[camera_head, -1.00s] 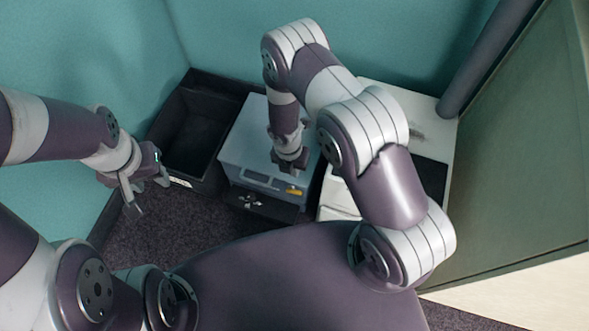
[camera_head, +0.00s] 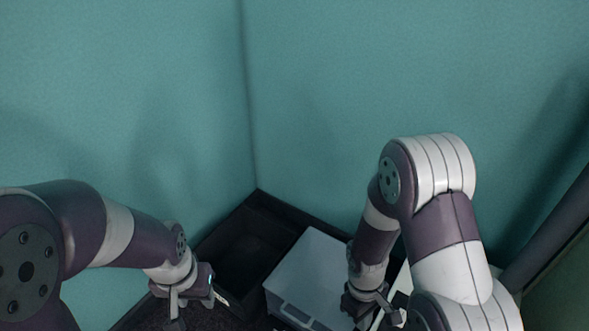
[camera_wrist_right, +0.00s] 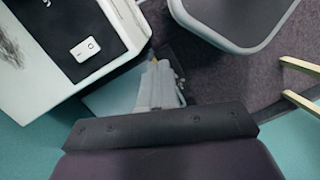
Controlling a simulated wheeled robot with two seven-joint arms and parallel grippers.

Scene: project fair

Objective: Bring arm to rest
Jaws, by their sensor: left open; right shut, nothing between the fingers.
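My left arm comes in from the left in the head view. Its gripper (camera_head: 194,303) is open and empty, pointing down beside the near left side of a black bin. My right arm stands bent at the right, its elbow high and its forearm hanging down. My right gripper (camera_head: 374,308) points down at the right side of a grey box, low in the view; I cannot tell whether it touches the box. In the right wrist view its grey fingers (camera_wrist_right: 157,86) are together with nothing seen between them.
The open black bin (camera_head: 223,241) stands in the corner of the teal walls (camera_head: 330,90). The grey box (camera_head: 312,262) is right of it. A white unit (camera_wrist_right: 100,75) shows in the right wrist view. A dark post (camera_head: 552,235) and a green panel (camera_head: 568,285) bound the right.

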